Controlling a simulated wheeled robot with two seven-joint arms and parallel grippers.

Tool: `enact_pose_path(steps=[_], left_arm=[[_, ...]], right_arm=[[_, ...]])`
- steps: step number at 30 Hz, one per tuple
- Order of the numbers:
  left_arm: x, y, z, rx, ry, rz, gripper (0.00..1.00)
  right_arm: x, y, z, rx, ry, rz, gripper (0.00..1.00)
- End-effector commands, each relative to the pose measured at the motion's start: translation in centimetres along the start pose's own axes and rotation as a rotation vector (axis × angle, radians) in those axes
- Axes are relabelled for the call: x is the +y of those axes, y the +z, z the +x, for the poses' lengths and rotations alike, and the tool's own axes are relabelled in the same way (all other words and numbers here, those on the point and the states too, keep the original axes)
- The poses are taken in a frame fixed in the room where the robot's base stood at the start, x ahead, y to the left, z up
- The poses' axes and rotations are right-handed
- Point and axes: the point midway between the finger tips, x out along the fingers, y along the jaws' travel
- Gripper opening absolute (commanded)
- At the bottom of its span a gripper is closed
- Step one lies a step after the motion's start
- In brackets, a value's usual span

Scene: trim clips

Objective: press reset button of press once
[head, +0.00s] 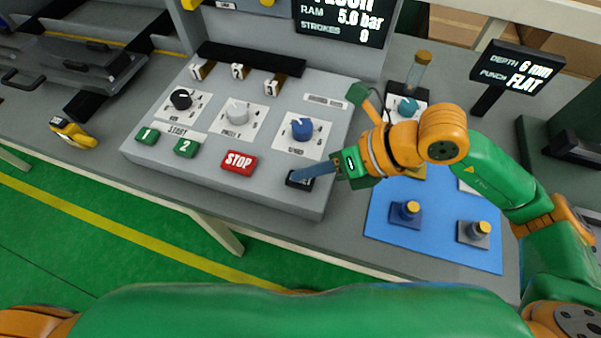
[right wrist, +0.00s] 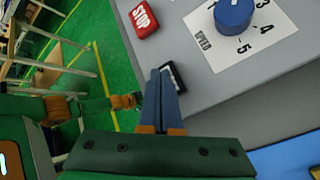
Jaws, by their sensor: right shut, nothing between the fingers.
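The press control panel (head: 262,190) is a grey sloped box. A small black button (head: 300,184) with a pale edge sits at its front right corner, right of the red STOP button (head: 239,162); its label is not readable. My right gripper (head: 295,176) is shut and empty, its blue-grey fingertips over the black button and partly covering it. In the right wrist view the black button (right wrist: 178,78) shows just beside and behind the fingertips (right wrist: 160,74). I cannot tell whether they touch it. My left gripper is out of view.
A blue knob (head: 302,128) stands behind the black button. Green buttons 1 (head: 147,135) and 2 (head: 186,147) lie at the left. A blue mat (head: 440,248) with small knobbed parts lies to the right. A display (head: 345,18) stands behind the panel.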

Motion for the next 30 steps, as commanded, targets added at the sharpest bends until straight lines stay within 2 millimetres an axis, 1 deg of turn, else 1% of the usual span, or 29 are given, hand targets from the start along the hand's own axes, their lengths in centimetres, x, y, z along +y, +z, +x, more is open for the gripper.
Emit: enact_pose_path(steps=[1, 3, 14, 30], left_arm=[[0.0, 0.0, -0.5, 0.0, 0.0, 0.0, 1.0], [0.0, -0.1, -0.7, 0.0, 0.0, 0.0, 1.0], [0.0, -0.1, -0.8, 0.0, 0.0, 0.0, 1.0], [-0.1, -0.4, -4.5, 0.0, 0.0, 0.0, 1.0]], right_arm=[[0.3, 0.3, -0.4, -0.001, 0.0, -0.001, 0.0], [0.5, 0.5, -0.7, 0.0, 0.0, -0.001, 0.0], [0.6, 0.6, -0.8, -0.001, 0.0, -0.001, 0.0], [3.1, 3.1, -4.2, 0.0, 0.0, -0.001, 0.0]])
